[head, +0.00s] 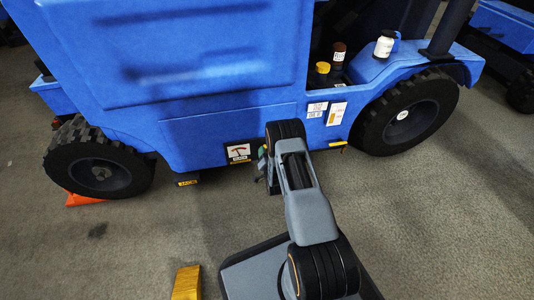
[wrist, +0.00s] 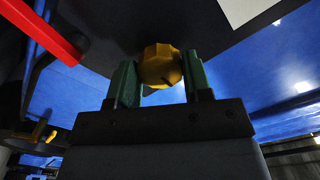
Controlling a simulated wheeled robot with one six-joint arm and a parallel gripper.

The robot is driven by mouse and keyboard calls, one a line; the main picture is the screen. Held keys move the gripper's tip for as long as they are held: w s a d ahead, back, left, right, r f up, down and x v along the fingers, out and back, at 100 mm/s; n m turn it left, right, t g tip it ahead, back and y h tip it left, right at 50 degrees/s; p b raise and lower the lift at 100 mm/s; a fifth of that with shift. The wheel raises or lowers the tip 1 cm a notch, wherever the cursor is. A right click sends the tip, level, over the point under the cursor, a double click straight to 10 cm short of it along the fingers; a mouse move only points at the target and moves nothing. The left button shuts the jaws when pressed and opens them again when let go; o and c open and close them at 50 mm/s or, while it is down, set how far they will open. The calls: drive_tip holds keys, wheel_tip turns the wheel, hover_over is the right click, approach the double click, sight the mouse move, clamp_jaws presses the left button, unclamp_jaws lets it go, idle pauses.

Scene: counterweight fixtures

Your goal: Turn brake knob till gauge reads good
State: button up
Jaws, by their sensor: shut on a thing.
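The gauge (head: 239,152) is a small square dial with a white face and a red mark, low on the blue forklift's side. Its needle is too small to read. The brake knob (wrist: 160,66) is yellow and ribbed, with a dark mark on its lower right. It sits between the two green fingers of my gripper (wrist: 161,82), which are shut on it in the wrist view. In the head view, my gripper (head: 262,163) is just right of the gauge, and my arm hides the knob.
The blue forklift (head: 200,60) fills the upper head view, with black wheels (head: 95,165) on both sides. An orange chock (head: 85,199) lies by the left wheel. Bottles (head: 385,44) stand on the right step. A yellow block (head: 186,283) is on the floor.

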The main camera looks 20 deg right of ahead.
idle(0.3)
drive_tip(key=o, duration=0.9)
drive_tip(key=shift+s, duration=0.15)
drive_tip(key=s+a+p, duration=0.1)
drive_tip(key=s, duration=0.3)
drive_tip(key=s+p, duration=0.2)
drive_tip(key=s, duration=0.3)
drive_tip(key=s+a+p, duration=0.1)
drive_tip(key=s+p, duration=0.1)
drive_tip(key=s, duration=0.2)
drive_tip(key=shift+s+a, duration=0.2)
drive_tip(key=shift+a, duration=0.15)
